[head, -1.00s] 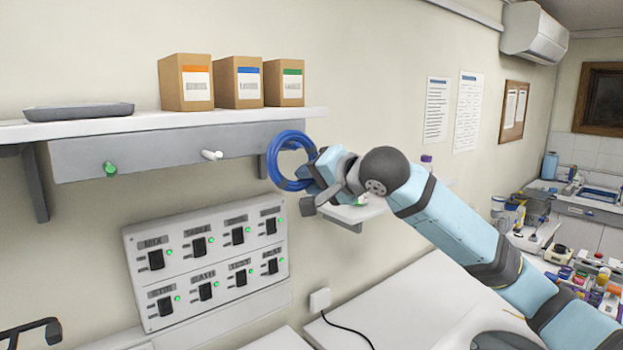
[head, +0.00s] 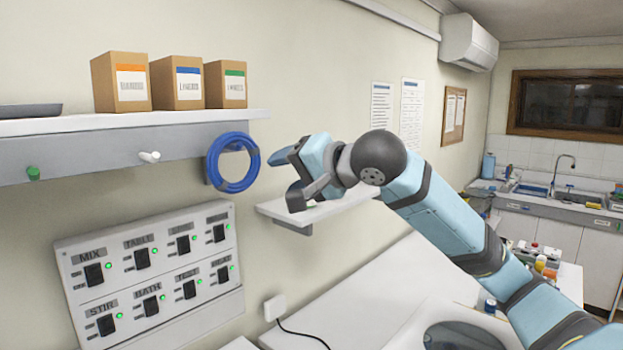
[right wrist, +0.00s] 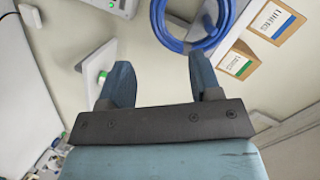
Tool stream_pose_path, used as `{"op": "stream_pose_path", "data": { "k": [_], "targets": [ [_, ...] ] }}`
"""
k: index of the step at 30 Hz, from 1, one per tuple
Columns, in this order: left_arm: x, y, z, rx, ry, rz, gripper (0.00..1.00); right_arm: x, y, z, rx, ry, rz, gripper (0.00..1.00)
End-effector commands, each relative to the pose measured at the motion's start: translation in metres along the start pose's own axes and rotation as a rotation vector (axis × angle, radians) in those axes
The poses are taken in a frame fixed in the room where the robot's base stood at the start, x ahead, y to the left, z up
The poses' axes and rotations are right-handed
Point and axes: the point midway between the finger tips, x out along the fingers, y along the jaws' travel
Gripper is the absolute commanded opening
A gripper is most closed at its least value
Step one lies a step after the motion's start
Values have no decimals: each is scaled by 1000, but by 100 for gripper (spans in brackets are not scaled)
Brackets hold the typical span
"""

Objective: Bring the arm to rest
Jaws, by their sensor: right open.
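My right arm (head: 420,205) reaches in from the lower right in the head view. Its gripper (head: 286,174) is open and empty, in front of the wall, just right of a blue coiled hose (head: 254,160). The coil hangs at the right end of the rail under the long shelf, and a gap shows between it and the gripper. In the right wrist view the open fingers (right wrist: 162,78) stand apart with nothing between them. The coil (right wrist: 186,46) shows beyond them at the top. My left gripper is not in view.
Boxes with orange, blue and green bands (head: 122,82) stand on the long shelf (head: 190,120). A small shelf (head: 320,208) juts out below my gripper. A switch panel (head: 150,262) is at lower left. A white counter (head: 370,290) and cluttered bench lie below and right.

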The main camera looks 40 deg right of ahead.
Motion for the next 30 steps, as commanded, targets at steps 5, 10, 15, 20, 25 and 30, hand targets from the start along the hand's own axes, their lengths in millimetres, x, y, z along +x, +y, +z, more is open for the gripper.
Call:
{"op": "stream_pose_path", "data": {
  "k": [5,10,15,20,25,30],
  "targets": [
    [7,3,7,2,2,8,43,-33,2,1,-2,2,0,58],
    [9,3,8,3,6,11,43,-49,1,0,0,0,1,58],
    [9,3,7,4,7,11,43,-53,0,0,0,0,1,58],
    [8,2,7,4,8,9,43,-50,2,1,-2,-4,0,58],
    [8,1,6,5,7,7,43,-9,30,17,-59,-50,-5,58],
    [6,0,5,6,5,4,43,64,104,65,-192,-112,-14,58]
  ]
}}
